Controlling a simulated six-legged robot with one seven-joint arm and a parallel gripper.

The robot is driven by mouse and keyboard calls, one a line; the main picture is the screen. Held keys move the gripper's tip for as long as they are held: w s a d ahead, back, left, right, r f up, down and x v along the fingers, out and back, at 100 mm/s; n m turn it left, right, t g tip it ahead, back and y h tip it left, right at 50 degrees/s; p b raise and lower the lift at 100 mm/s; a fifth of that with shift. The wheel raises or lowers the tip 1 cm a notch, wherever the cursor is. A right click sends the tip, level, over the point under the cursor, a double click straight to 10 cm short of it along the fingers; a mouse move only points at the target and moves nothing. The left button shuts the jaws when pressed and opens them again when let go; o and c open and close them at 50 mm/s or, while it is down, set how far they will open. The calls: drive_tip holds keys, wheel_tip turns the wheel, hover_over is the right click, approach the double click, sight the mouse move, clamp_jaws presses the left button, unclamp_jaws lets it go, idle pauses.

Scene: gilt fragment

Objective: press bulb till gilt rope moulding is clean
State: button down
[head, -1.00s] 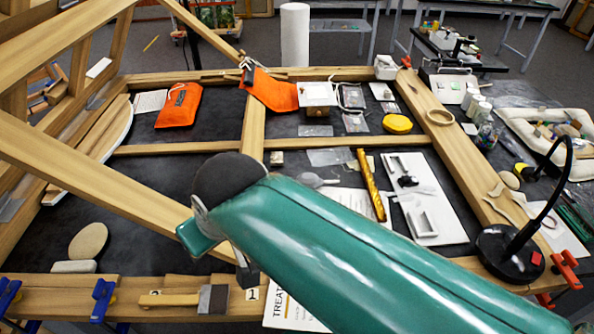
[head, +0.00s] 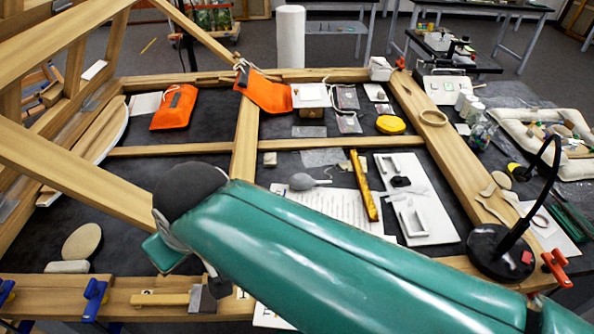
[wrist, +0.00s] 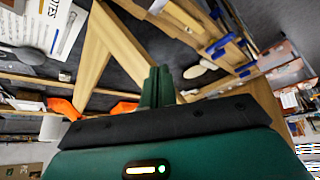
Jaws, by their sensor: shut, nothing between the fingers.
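My gripper (wrist: 157,88) is shut and empty in the wrist view, apart from the bulb and in front of the wooden bars. In the head view my green arm crosses the foreground, and I cannot make out the fingertips.
A white tray with cutouts (head: 418,208) lies right of the moulding. Wooden bars frame the table, and a slanting bar (head: 75,175) crosses at left. A black lamp (head: 503,250) stands at right. Orange pouches (head: 176,107) lie at the back left. Dark surface at left is fairly clear.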

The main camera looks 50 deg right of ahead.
drive_tip(key=m+g+h, duration=0.3)
drive_tip(key=m, duration=0.7)
hover_over(299, 176)
drive_tip(key=s+a, duration=0.3)
drive_tip(key=a, duration=0.1)
wheel_tip(299, 176, down, 3)
drive_tip(key=shift+w+a+f, duration=0.1)
drive_tip(key=shift+f, duration=0.1)
drive_tip(key=x, duration=1.2)
drive_tip(key=shift+s+f, duration=0.35)
drive_tip(key=shift+f, duration=0.65)
